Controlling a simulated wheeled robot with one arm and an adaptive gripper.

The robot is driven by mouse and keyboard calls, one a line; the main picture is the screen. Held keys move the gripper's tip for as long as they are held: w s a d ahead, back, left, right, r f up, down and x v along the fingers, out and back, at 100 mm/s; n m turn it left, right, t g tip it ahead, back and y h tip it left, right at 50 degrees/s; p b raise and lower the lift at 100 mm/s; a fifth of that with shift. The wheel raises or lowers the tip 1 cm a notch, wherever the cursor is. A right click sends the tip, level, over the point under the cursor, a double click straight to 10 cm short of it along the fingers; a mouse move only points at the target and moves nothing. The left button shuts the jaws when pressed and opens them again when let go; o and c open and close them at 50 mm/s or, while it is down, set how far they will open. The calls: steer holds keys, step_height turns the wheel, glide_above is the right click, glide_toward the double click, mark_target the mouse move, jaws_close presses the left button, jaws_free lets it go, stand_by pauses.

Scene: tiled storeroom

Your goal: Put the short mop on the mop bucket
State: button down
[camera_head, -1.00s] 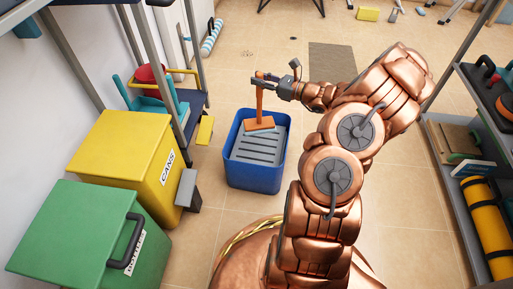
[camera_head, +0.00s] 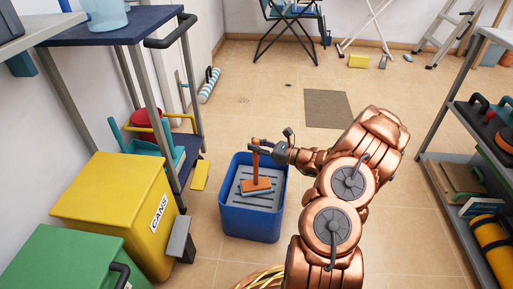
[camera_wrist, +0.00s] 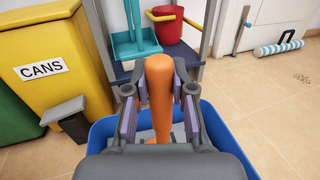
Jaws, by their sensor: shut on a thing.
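The short mop has an orange upright handle and a flat orange head (camera_head: 256,184) with a paler edge. My gripper (camera_head: 262,148) is shut on the upper part of the handle, and in the wrist view the rounded handle top (camera_wrist: 160,72) stands between the two fingers. The mop bucket (camera_head: 250,222) is a blue tub with a grey slatted top. The mop head appears over the middle of these slats, within the rim; I cannot tell whether it touches them. In the wrist view the bucket's blue rim (camera_wrist: 100,137) shows below the gripper, and the mop head is hidden.
A yellow CANS bin (camera_head: 125,210) and a green bin (camera_head: 65,262) stand left of the bucket. A cart (camera_head: 110,30) with a red bucket (camera_head: 145,118) stands behind them. A shelf (camera_head: 445,175) is at right. Floor is clear around a brown mat (camera_head: 327,108).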

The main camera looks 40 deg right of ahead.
steer(key=c, duration=1)
jaws_free()
